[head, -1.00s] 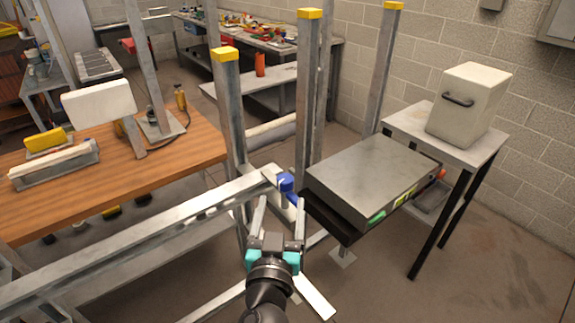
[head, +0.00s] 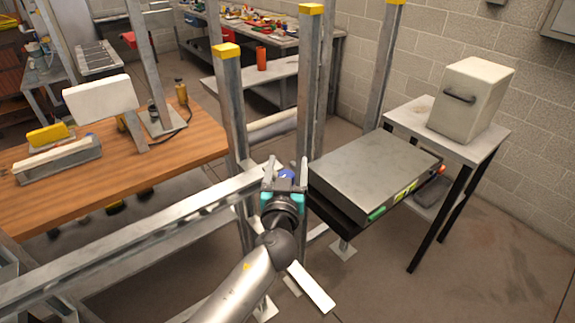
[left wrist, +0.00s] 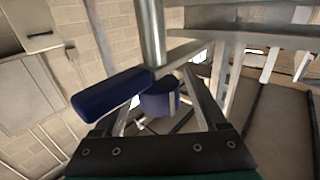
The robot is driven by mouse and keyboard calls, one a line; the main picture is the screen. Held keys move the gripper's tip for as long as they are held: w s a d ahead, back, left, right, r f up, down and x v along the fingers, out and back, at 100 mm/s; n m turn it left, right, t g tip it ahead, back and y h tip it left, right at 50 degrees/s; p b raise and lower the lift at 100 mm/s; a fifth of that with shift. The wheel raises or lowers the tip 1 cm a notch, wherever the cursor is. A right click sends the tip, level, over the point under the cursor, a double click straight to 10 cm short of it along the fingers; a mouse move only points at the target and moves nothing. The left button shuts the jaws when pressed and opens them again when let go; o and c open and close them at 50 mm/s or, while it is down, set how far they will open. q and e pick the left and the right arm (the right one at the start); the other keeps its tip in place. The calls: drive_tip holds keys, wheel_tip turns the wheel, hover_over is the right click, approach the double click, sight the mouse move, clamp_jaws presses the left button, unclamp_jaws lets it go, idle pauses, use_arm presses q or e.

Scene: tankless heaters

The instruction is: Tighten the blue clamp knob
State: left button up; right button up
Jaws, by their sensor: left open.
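The blue clamp knob (head: 287,174) is at the end of the long grey metal rail (head: 150,232), beside a yellow-capped post. My left gripper (head: 286,165) is open, with its two fingers on either side of the knob in the head view. In the left wrist view, a round blue part of the knob (left wrist: 158,100) shows between the fingers, with a long blue arm (left wrist: 108,94) to the left, partly across the left finger. I cannot tell whether a finger touches it. The gripper hides much of the knob in the head view. My right gripper is not in view.
A grey flat box (head: 370,172) on a black stand is close on the right. Yellow-capped posts (head: 230,105) stand just behind the gripper. A wooden bench (head: 100,185) is at left, and a white box (head: 470,100) on a table is at right.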

use_arm(q)
clamp_jaws()
idle(0.6)
